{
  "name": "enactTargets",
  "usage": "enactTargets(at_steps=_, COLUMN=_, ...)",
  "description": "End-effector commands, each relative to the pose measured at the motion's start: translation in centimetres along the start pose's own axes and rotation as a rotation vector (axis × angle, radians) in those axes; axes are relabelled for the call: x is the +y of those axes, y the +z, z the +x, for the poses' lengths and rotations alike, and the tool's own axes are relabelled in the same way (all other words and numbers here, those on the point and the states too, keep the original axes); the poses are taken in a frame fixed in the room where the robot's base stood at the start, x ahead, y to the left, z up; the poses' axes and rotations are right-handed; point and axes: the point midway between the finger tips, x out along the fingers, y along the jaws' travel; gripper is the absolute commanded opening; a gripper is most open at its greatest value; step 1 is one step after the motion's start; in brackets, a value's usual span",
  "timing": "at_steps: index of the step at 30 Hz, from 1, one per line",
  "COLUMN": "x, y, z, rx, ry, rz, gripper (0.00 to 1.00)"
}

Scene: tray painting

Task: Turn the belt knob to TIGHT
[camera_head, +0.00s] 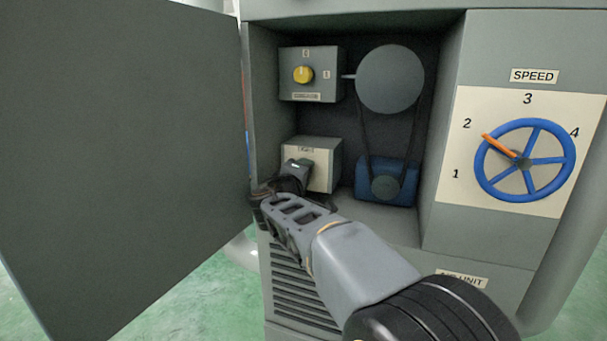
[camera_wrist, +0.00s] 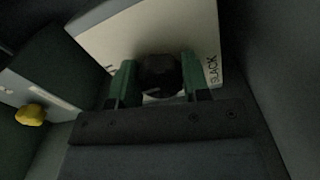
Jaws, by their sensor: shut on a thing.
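The belt knob (camera_wrist: 160,72) is dark and round and sits on the pale front of a small box (camera_head: 325,165) low in the open cabinet. In the wrist view the green fingers of my gripper (camera_wrist: 158,80) are on both sides of the knob and shut on it. A label reading SLACK (camera_wrist: 212,70) is at the right of the box face; the label at the left is mostly hidden by a finger. A small light mark shows on the knob, but its setting is unclear. In the head view my gripper (camera_head: 290,180) hides the knob.
A yellow knob (camera_head: 303,74) is on a box above. A large pulley (camera_head: 390,78) and a blue motor (camera_head: 387,180) are to the right. The open door (camera_head: 120,150) is close on the left. A blue SPEED wheel (camera_head: 525,160) is on the right panel.

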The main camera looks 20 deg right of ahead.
Motion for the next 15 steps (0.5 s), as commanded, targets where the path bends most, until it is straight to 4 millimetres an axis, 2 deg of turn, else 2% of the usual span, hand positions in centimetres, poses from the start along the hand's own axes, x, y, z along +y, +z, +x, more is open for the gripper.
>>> enactTargets(at_steps=15, x=-0.04, y=-0.02, z=0.0, rx=0.0, ry=0.0, rz=0.043, gripper=0.2)
